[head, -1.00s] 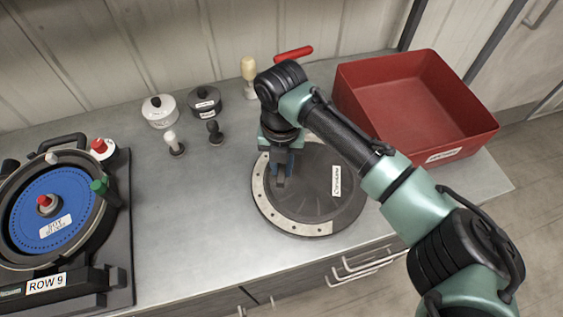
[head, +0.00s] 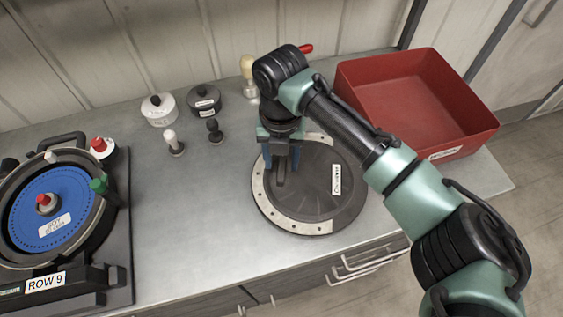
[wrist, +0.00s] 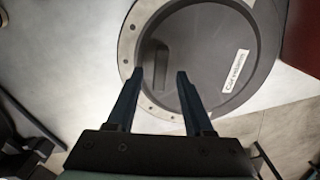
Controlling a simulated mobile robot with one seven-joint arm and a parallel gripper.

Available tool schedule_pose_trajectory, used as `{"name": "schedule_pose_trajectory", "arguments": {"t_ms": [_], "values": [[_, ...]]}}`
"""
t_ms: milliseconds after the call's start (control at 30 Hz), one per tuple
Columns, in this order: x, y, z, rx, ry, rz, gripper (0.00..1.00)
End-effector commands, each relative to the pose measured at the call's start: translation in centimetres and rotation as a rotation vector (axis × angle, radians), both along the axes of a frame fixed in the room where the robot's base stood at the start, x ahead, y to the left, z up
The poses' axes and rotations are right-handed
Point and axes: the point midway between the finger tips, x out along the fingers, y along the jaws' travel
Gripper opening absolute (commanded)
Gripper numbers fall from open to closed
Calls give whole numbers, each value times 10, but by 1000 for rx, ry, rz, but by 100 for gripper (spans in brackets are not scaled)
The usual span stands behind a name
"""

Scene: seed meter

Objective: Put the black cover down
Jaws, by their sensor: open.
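The black cover (head: 305,205) lies flat on the metal worktop. It is a round dark disc with a pale, dotted partial rim, a white label and a raised grip block (wrist: 156,60). It also fills the upper part of the wrist view (wrist: 203,75). My gripper (head: 282,165) is over the left part of the cover. In the wrist view its two blue fingers (wrist: 161,75) are apart with nothing held between them. The grip block shows beyond the fingertips, free of them.
A red bin (head: 410,105) stands right of the cover. A seed meter with a blue disc (head: 62,205) is at the left. Two lidded pots (head: 160,110) (head: 204,100) and several small knobbed tools (head: 173,143) stand behind. Bare worktop (head: 195,215) lies between the meter and the cover.

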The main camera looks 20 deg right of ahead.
Motion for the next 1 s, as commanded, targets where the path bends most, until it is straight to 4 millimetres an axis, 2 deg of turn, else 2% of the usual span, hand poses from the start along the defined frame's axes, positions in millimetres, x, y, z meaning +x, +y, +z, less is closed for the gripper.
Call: {"name": "schedule_pose_trajectory", "arguments": {"t_ms": [200, 400, 600, 867, 967, 1000], "values": [[1, 0, 47, 0, -4, 2, 52], [1, 1, 83, -1, -3, 2, 52], [0, 1, 99, 0, -1, 1, 52], [1, 3, 101, 3, -7, -1, 52], [14, 23, 108, 31, -77, -32, 52], [24, 39, 114, 58, -133, -58, 52]]}}
